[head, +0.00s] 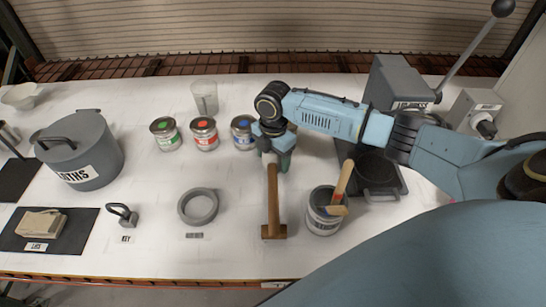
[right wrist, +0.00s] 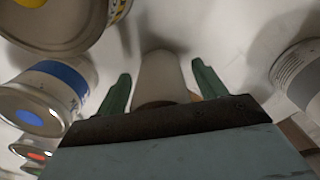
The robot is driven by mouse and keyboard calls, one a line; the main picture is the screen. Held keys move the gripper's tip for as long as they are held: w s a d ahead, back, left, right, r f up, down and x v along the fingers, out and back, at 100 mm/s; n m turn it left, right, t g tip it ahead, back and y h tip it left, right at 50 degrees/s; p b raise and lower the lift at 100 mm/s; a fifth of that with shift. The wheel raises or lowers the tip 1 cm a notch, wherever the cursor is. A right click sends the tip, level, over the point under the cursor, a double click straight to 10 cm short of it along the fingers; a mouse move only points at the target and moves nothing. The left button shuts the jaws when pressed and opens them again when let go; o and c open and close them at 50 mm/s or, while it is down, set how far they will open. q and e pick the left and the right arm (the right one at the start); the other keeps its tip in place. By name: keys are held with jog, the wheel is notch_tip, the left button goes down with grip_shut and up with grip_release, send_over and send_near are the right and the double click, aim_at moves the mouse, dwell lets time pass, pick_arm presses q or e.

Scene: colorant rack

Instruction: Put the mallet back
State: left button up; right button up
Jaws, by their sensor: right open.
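The mallet (head: 273,205) is in the middle of the table in the head view. Its wooden head is toward the near edge and its handle points away from me. My right gripper (head: 280,160) is at the far end of the handle with its green fingers apart. In the right wrist view the open fingers (right wrist: 162,85) stand on either side of a pale, rounded piece (right wrist: 160,72). I cannot tell whether that piece is the handle's end or whether a finger touches it. My left gripper is not in view.
Green, red and blue-labelled cans (head: 204,134) stand left of the gripper; the blue can (right wrist: 45,95) is close. A grey can with a brush (head: 323,212) stands right of the mallet. A grey ring (head: 198,206) lies left. A white label (head: 277,285) is on the near edge.

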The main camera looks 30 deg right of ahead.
notch_tip(320, 180, up, 10)
jog(key=p, duration=0.9)
jog(key=shift+f, duration=0.25)
jog(key=shift+d+r, duration=0.1)
jog(key=shift+r, duration=1.1)
jog(key=shift+w, duration=0.1)
